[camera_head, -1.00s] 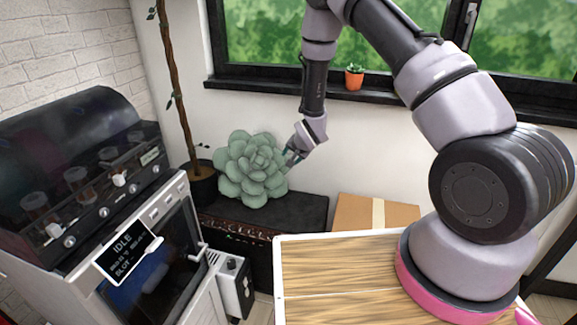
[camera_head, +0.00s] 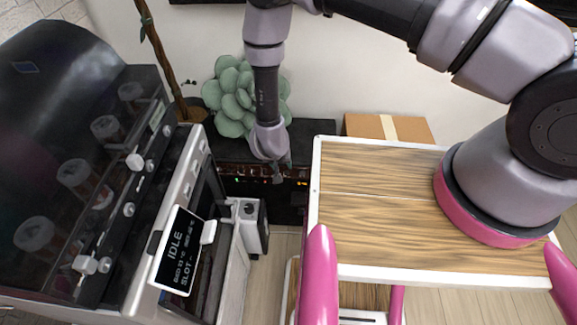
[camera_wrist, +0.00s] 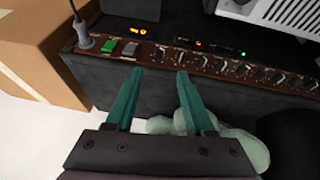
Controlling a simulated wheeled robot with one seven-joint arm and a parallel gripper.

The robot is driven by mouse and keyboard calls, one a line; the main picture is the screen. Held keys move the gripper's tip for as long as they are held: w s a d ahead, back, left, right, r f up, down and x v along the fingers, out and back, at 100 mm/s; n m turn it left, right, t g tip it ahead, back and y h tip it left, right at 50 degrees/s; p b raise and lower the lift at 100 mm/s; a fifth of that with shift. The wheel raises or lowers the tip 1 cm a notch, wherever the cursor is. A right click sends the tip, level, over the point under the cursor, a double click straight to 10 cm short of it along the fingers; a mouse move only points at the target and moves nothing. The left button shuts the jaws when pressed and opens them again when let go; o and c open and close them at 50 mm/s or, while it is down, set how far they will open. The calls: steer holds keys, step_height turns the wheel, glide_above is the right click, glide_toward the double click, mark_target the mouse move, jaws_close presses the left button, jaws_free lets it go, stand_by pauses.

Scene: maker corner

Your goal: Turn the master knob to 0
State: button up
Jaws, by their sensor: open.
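A black amplifier stands against the wall below the succulent; its reddish-brown control panel (camera_head: 235,176) is partly hidden by my arm. In the wrist view the panel (camera_wrist: 150,51) carries a row of several small dark knobs (camera_wrist: 220,67), a green switch (camera_wrist: 109,45) and a dark switch (camera_wrist: 130,49). The labels are too small to read, so I cannot tell which knob is the master or its setting. My gripper (camera_head: 277,174) is open and empty in front of the panel. In the wrist view its teal fingertips (camera_wrist: 159,73) point towards the knobs nearest the switches, with nothing between them.
A wooden-topped table (camera_head: 375,215) is at the right. A machine with an IDLE screen (camera_head: 178,250) stands at the left, with a small white box (camera_head: 250,225) beside it. A succulent (camera_head: 240,95) sits behind my arm. A cardboard box (camera_head: 360,125) is behind the table.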

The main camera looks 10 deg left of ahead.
mark_target(286, 175)
steer(key=x, duration=1.1)
steer(key=shift+s, duration=0.25)
jaws_close()
